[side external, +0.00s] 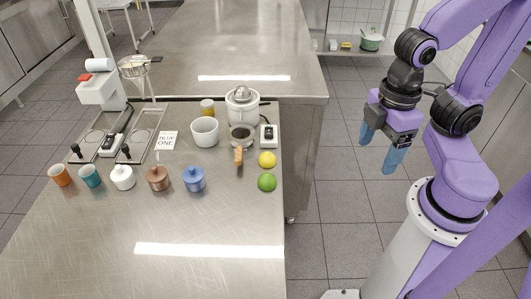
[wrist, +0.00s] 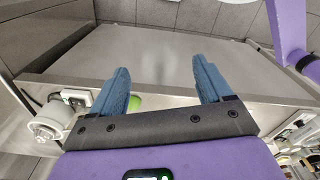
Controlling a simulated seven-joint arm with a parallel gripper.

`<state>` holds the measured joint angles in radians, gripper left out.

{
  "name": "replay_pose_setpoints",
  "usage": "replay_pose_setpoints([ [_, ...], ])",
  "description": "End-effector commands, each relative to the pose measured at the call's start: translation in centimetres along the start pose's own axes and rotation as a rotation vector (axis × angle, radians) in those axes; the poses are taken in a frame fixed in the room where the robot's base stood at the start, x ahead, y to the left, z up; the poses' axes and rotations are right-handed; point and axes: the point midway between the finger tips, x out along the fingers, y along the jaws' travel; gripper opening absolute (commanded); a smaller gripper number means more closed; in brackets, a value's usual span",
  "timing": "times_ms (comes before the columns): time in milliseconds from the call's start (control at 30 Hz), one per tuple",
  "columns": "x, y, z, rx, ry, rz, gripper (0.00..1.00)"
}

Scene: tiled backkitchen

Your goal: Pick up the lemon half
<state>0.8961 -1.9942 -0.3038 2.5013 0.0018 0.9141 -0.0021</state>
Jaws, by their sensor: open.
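The yellow lemon (side external: 267,160) sits near the right edge of the steel table in the side view, just behind a green lime (side external: 267,182). At this size I cannot tell whether it is a cut half. My gripper (side external: 380,150) is open and empty, well to the right of the table edge and of the lemon, with its blue fingers pointing down. In the wrist view my open fingers (wrist: 162,75) show with nothing between them. Part of the lime (wrist: 135,103) shows behind the left finger; the lemon cannot be made out there.
Several lidded pots and cups, including a blue pot (side external: 194,179), stand farther left. The front of the table (side external: 150,220) is clear.

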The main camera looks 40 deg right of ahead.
Motion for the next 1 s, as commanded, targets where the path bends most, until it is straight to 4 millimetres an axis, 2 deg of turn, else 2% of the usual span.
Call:
replay_pose_setpoints([
  [133,-0.3,0.8,-1.3,-0.027,-0.002,0.001,0.79],
  [267,-0.9,2.6,-3.8,-0.093,-0.005,0.003,0.79],
  [700,-2.5,11.2,-12.7,-0.377,-0.021,0.001,0.79],
  [900,-2.9,15.3,-15.4,-0.496,-0.027,-0.004,0.79],
  [1000,-3.0,16.8,-16.1,-0.539,-0.029,-0.006,0.79],
])
